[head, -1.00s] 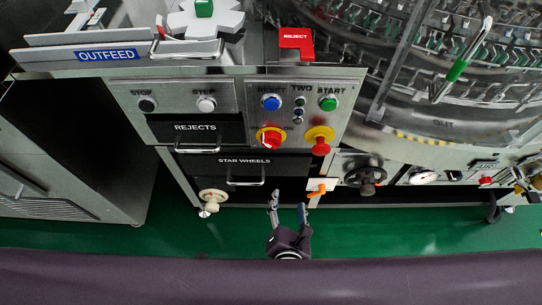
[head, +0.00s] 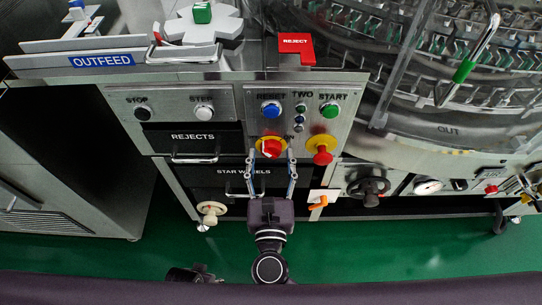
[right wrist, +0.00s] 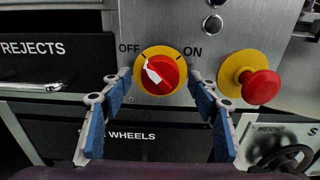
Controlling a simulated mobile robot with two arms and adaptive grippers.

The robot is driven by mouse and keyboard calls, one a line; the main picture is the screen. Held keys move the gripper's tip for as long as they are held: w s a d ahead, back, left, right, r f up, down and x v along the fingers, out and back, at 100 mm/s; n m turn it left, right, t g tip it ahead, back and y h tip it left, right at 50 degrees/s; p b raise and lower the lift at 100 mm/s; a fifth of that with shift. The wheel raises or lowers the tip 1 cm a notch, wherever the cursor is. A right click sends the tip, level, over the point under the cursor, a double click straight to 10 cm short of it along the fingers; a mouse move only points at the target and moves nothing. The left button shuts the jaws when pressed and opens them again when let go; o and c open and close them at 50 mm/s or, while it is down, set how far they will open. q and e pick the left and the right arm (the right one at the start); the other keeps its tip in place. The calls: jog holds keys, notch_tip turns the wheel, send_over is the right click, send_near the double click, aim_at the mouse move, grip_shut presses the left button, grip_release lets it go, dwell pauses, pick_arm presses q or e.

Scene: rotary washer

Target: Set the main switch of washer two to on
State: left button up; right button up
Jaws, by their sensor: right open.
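The main switch (head: 271,147) of washer two is a red rotary knob on a yellow round plate, low on the panel marked TWO. In the right wrist view the switch (right wrist: 161,73) has a white pointer aimed up and left at OFF; ON is printed to its upper right. My right gripper (head: 271,168) is open below and in front of the switch. Its two fingers stand to the left and right of the knob, with the knob between the tips in the picture. Contact cannot be told. My left gripper is not clearly in view.
A red emergency button (head: 321,150) on a yellow base sits just right of the switch. Blue RESET (head: 271,109) and green START (head: 330,110) buttons are above. Drawer handles (head: 195,158) are left and below. An orange lever (head: 318,202) and black handwheel (head: 369,189) are lower right.

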jog(key=shift+w, duration=0.25)
jog(key=shift+c, duration=0.3)
jog(key=c, duration=1.1)
